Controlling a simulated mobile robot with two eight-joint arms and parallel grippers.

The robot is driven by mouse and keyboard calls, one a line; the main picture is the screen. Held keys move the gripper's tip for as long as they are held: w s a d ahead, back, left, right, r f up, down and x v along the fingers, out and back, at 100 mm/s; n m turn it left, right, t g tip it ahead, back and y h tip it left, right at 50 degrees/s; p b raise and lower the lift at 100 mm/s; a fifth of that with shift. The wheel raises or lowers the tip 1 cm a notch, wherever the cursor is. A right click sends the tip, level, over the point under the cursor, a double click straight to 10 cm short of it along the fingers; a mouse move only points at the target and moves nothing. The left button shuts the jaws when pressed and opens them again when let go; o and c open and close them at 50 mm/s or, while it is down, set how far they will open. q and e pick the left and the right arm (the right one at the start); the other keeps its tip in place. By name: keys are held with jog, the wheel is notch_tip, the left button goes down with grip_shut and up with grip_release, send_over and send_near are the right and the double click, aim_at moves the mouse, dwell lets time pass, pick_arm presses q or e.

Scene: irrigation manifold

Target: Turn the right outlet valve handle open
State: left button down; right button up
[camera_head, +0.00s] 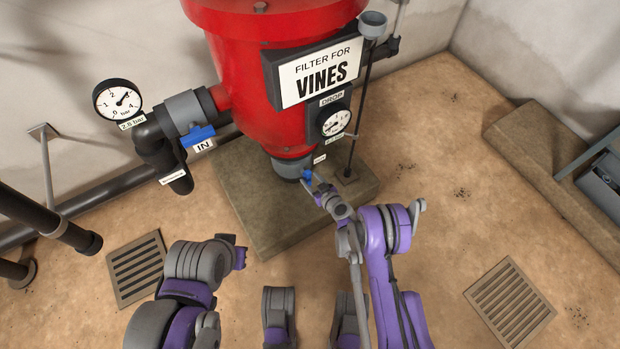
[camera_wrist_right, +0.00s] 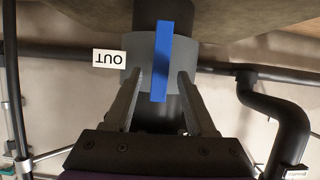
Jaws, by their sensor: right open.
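The outlet valve's blue handle (camera_head: 308,175) is under the red filter tank, at the front of its base. In the right wrist view the handle (camera_wrist_right: 161,62) is a narrow upright bar in front of the grey valve body (camera_wrist_right: 143,60), beside an upside-down OUT label (camera_wrist_right: 109,57). My right gripper (camera_head: 316,187) is at the handle. In the wrist view its two fingers (camera_wrist_right: 160,100) stand apart, one on each side of the handle's lower end, with gaps on both sides.
The red tank (camera_head: 258,100) stands over a stone plinth (camera_head: 267,228). A gauge (camera_head: 335,123) and a thin upright rod (camera_head: 361,110) are close to the right arm. A blue-handled IN valve (camera_head: 198,135) is at left. Floor grates (camera_head: 137,267) (camera_head: 510,301) lie on both sides.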

jog(key=p+v, duration=0.2)
jog(key=v, duration=0.7)
jog(key=shift+s+r, duration=0.2)
jog(key=shift+s, duration=0.05)
jog(key=shift+d, duration=0.15)
